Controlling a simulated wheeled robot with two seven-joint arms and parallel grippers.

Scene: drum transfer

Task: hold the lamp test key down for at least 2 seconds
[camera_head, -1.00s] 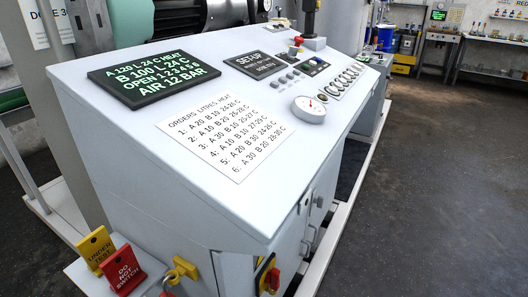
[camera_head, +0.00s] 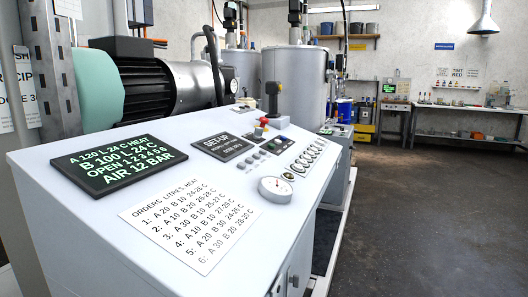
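The grey sloped control desk (camera_head: 110,205) fills the left and middle of the head view. No lamp can be clearly seen lit. Neither of my grippers shows in the view.
A motor (camera_head: 160,80) and a tank (camera_head: 300,80) stand behind. The floor at right is clear.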

